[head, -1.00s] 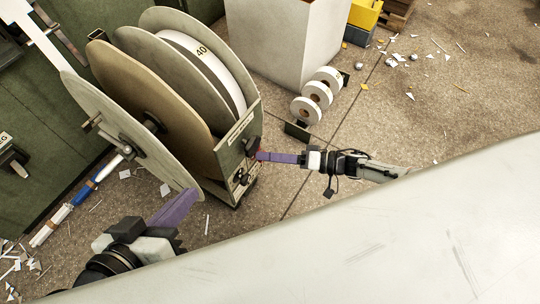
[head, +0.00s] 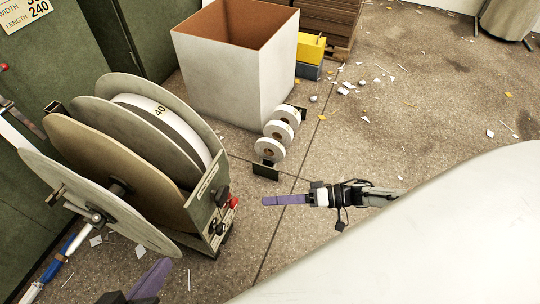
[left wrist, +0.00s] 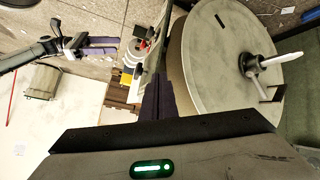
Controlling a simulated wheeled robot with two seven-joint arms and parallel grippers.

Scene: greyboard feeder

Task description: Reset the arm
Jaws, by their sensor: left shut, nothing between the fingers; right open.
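My left gripper (head: 160,268) is at the bottom left of the head view, beside the reel feeder's near disc, and mostly cut off by the frame. Its purple fingers (left wrist: 158,95) are shut and empty in the left wrist view. My right gripper (head: 268,200) points left with its purple fingers open and empty, a gap away from the feeder's control panel. It also shows at the upper left of the left wrist view (left wrist: 105,47). The feeder (head: 205,208) has large grey discs (head: 80,200), a white roll marked 40 (head: 165,122) and a red part (head: 234,203) on its panel.
Several white tape rolls (head: 270,150) stand on a rack behind the feeder. A large open box (head: 225,80), a yellow bin (head: 310,47) and a pallet stack lie farther back. Paper scraps litter the floor. A pale surface (head: 450,240) fills the lower right.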

